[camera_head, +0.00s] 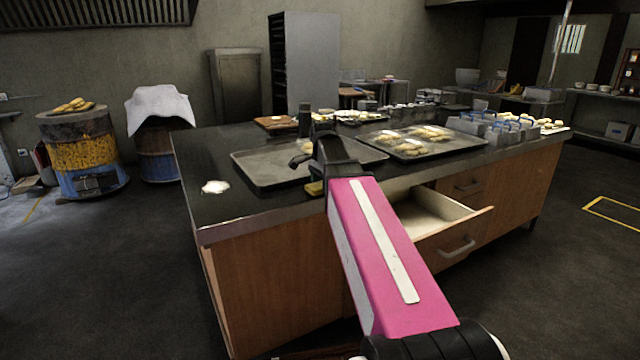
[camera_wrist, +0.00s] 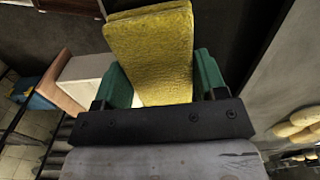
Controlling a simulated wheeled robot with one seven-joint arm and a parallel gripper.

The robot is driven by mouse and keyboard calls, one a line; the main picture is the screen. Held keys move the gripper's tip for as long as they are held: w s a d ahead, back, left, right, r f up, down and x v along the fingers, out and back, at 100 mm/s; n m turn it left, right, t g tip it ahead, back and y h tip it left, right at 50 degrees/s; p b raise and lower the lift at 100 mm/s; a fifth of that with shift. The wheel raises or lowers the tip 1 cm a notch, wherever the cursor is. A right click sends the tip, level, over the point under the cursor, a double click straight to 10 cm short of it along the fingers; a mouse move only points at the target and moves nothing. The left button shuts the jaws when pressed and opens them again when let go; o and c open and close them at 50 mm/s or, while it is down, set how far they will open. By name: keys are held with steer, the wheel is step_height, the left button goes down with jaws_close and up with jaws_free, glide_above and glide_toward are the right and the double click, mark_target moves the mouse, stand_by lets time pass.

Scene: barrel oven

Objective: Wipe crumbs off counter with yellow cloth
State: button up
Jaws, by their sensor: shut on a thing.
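The yellow cloth (camera_wrist: 150,45) is a folded, textured block between the green fingers of my gripper (camera_wrist: 160,78) in the wrist view. My gripper is shut on it. In the head view only a small yellow edge of the cloth (camera_head: 315,188) shows beside my dark gripper (camera_head: 322,170), at the counter's front edge. The dark counter (camera_head: 222,217) has a white patch (camera_head: 215,187) near its left front corner, which may be the crumbs. The patch lies to the left of my gripper, apart from it. My arm hides part of the counter's front.
A dark empty-looking tray (camera_head: 265,172) lies on the counter just behind my gripper. A tray with pale food pieces (camera_head: 440,152) is to its right. An open drawer (camera_head: 440,212) juts out of the front, right of my arm. The counter's left end is mostly clear.

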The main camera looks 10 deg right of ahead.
steer(key=shift+w+d+f, duration=0.1)
steer(key=shift+w+d, duration=0.1)
steer(key=shift+d, duration=0.3)
steer(key=shift+w+d+f, duration=0.1)
steer(key=shift+w+d, duration=0.05)
steer(key=shift+d, duration=0.35)
steer(key=shift+w+a+f, duration=0.1)
steer(key=shift+w+a, duration=0.1)
steer(key=shift+w, duration=0.45)
steer(key=shift+w+a+r, duration=0.1)
steer(key=shift+w+a, duration=0.15)
steer(key=shift+w, duration=0.35)
steer(key=shift+w+a+f, duration=0.1)
steer(key=shift+w+a, duration=0.1)
steer(key=shift+w, duration=0.45)
steer(key=shift+w+d, duration=0.2)
steer(key=shift+d, duration=0.3)
steer(key=shift+w+d, duration=0.15)
steer(key=shift+d, duration=0.35)
steer(key=shift+s+d+f, duration=0.1)
steer(key=shift+s+d, duration=0.1)
steer(key=shift+s, duration=0.45)
steer(key=shift+s+d+r, duration=0.1)
steer(key=shift+s+d, duration=0.15)
steer(key=shift+s, duration=0.45)
steer(key=shift+s+d+f, duration=0.1)
steer(key=shift+s+d, duration=0.1)
steer(key=shift+s, duration=0.45)
steer(key=shift+r, duration=3.05)
